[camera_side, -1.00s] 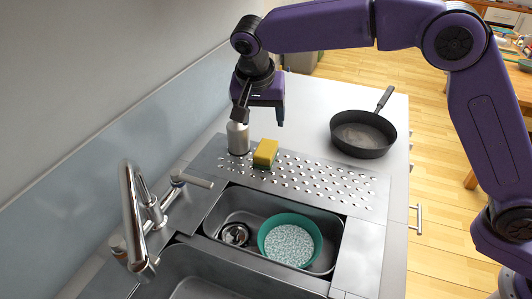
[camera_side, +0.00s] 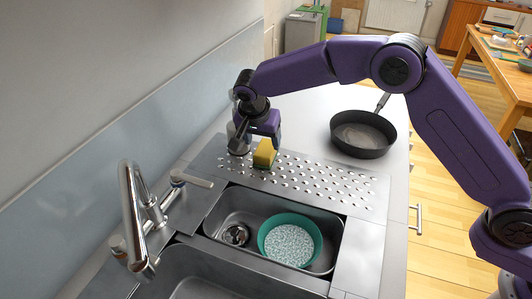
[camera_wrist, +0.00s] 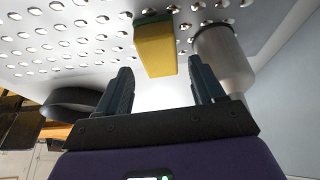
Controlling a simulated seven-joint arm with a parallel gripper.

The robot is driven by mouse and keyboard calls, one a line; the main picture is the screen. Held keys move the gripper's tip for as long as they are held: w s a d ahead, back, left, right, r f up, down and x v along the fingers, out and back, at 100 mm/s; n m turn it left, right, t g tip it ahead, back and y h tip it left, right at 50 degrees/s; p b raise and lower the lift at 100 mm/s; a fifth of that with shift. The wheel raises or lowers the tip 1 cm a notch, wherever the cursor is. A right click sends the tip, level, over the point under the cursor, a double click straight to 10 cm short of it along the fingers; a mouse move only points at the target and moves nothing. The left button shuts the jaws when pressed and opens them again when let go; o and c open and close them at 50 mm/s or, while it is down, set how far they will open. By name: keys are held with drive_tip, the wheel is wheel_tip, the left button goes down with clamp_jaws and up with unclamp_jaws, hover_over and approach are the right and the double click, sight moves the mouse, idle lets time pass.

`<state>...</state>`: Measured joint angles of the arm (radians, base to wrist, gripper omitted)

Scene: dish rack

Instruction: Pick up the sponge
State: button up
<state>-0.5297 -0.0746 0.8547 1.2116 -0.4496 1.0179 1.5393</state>
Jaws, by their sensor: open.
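The sponge (camera_side: 264,154) is yellow with a green side and stands on the perforated metal drainboard (camera_side: 330,185). In the wrist view the sponge (camera_wrist: 155,48) lies ahead of the gap between my fingers, nearer the right finger. My gripper (camera_wrist: 163,88) is open and nothing is between its fingers. In the side view my gripper (camera_side: 259,146) is low over the board, just behind and beside the sponge, and its fingers are partly hidden. Whether a finger touches the sponge cannot be told.
A black pan (camera_side: 362,134) is at the right. A teal bowl (camera_side: 291,240) sits in the small sink, and a faucet (camera_side: 135,215) stands at left.

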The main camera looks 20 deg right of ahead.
sight(266, 148)
drive_tip(key=shift+x, duration=3.15)
drive_tip(key=shift+w+d+r, duration=0.1)
drive_tip(key=shift+d, duration=0.1)
drive_tip(key=c, duration=0.7)
